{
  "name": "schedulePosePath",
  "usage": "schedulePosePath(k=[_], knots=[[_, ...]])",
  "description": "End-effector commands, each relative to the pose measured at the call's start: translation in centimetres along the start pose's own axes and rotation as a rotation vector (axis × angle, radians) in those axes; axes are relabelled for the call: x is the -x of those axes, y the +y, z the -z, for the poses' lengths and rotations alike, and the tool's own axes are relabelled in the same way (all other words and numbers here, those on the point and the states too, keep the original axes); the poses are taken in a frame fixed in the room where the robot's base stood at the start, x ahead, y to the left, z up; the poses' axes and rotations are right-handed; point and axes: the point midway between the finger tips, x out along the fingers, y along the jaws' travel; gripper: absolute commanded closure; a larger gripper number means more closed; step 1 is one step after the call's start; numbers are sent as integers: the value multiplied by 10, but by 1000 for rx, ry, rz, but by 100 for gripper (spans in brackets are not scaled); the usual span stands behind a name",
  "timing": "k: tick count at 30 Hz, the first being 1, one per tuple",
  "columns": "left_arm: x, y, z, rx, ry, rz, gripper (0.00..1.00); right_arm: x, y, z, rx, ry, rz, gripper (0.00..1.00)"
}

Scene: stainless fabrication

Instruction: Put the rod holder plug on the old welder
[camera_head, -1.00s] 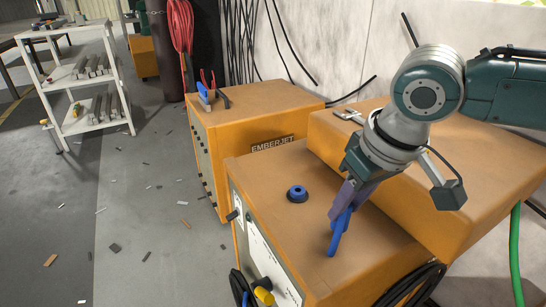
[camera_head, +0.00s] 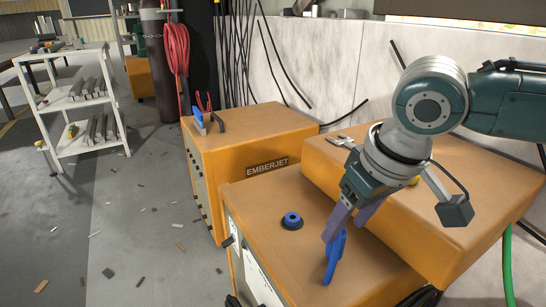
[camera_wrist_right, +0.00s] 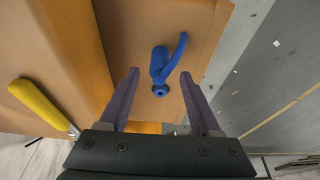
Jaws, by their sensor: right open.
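My right gripper (camera_head: 350,235) is open above the top of the near orange welder cabinet (camera_head: 262,190). I cannot tell which blue piece is the rod holder plug. The orange welder labelled EMBERJET (camera_head: 250,130) stands behind. My left gripper is out of view.
A higher orange box (camera_head: 440,190) adjoins the near cabinet on the right, under my right arm. A yellow handle (camera_wrist_right: 42,102) shows in the wrist view. A white shelf cart (camera_head: 85,100) stands far left. Scraps litter the open floor. A green hose (camera_head: 507,265) hangs at right.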

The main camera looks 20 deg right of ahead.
Motion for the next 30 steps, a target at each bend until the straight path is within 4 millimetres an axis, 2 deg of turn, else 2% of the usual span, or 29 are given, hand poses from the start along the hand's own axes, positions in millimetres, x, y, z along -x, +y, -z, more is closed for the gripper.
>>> schedulePosePath(k=[1,3,9,14,17,20,21,24,27,30], knots=[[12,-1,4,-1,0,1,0,19,1,2,1,1,-1,35],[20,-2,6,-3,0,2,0,36,1,2,1,1,0,35],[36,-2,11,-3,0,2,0,74,1,2,0,0,-1,35],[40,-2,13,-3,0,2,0,89,-1,1,1,-1,2,35],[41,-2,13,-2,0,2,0,87,-15,-6,38,1,24,35],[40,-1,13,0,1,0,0,78,-51,-25,125,12,81,35],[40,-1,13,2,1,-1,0,76,-70,-35,164,25,109,35],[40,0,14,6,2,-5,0,76,-107,-61,221,70,165,35],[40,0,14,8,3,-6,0,82,-120,-88,212,97,167,35],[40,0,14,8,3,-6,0,87,-113,-116,167,89,122,35]])
